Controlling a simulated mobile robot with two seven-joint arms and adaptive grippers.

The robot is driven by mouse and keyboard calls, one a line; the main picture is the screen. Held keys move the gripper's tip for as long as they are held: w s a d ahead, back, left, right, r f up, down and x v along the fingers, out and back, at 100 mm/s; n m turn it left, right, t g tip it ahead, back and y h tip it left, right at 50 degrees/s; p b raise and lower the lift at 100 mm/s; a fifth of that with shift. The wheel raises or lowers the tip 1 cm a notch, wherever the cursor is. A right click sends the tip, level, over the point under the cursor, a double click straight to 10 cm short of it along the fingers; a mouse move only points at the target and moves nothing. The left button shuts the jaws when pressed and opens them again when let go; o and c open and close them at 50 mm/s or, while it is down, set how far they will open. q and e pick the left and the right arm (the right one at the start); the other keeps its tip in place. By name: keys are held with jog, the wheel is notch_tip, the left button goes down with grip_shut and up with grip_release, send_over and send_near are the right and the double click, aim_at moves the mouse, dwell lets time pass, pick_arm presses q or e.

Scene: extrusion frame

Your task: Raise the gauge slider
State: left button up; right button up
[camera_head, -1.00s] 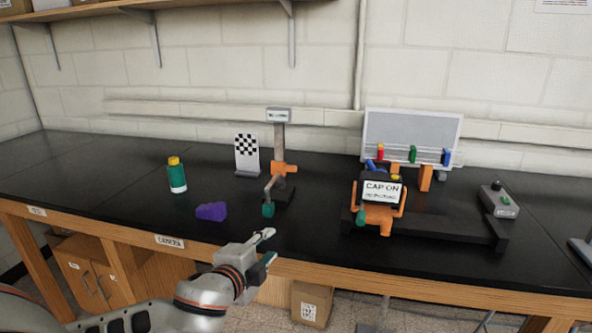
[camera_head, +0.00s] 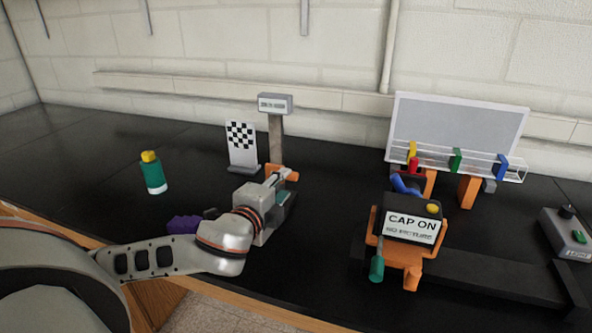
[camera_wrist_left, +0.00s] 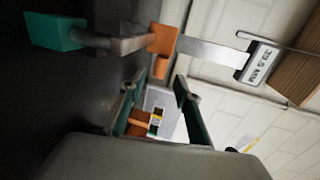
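The gauge is an upright grey post (camera_head: 276,138) with a small display (camera_head: 275,103) on top. Its orange slider (camera_head: 271,170) sits low on the post, partly hidden by my left gripper (camera_head: 282,183) in the head view. In the left wrist view the scene is turned sideways: the slider (camera_wrist_left: 162,39) lies just beyond the fingertips, and a grey arm with a teal block (camera_wrist_left: 55,31) is at the low end. My left gripper (camera_wrist_left: 159,85) is open and empty, its two teal-padded fingers apart, beside the slider and not around it. My right gripper is not in view.
A purple object (camera_head: 184,225) is behind my left wrist. A green bottle (camera_head: 153,173) and a checkered board (camera_head: 242,147) stand to the left.

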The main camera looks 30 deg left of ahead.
aim_at(290, 178)
pick_arm(q)
jog(key=shift+x, duration=3.5)
grip_shut()
